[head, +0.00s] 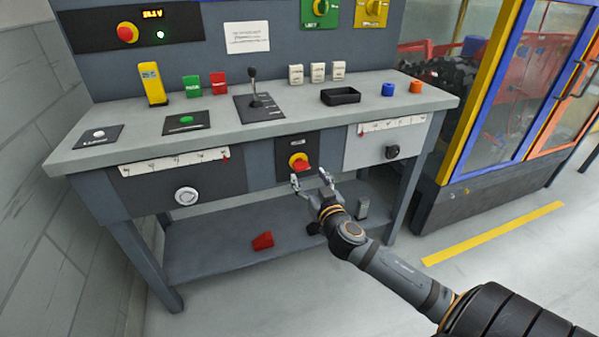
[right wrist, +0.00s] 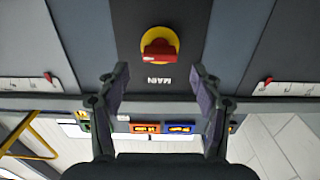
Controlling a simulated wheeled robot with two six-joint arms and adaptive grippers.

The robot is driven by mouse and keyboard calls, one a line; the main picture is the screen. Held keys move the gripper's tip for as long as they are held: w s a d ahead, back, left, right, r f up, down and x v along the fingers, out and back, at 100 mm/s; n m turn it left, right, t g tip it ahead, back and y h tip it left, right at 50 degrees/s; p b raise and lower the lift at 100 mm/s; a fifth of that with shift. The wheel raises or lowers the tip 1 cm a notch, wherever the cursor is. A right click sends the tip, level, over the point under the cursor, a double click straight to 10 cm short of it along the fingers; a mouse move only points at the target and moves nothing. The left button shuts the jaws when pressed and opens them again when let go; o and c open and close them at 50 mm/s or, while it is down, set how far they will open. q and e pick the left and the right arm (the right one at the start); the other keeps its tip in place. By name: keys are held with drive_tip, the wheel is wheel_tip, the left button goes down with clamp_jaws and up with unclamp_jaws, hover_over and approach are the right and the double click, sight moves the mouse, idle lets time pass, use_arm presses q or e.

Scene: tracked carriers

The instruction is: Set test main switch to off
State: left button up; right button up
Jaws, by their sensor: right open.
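The main switch (head: 299,161) is a red handle on a yellow disc, on a dark panel in the middle of the bench front. The right wrist view shows the switch (right wrist: 160,46) upside down, with the label MAIN beside it. Its red handle lies roughly crosswise there; I cannot read its setting. My right gripper (head: 309,179) is open and empty just in front of and below the switch. In the right wrist view the fingertips (right wrist: 160,71) are wide apart, one on each side of the handle's line, and seem not to touch it. My left gripper is out of view.
The grey bench top (head: 300,113) holds a lever (head: 254,88), a black tray (head: 341,96), and small coloured parts. A round knob (head: 186,196) and a black knob (head: 391,152) flank the switch on the front. A red block (head: 263,241) lies on the lower shelf.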

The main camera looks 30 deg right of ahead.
sight(303, 169)
drive_tip(key=x, duration=0.6)
drive_tip(key=shift+c, duration=0.3)
drive_tip(key=c, duration=1.1)
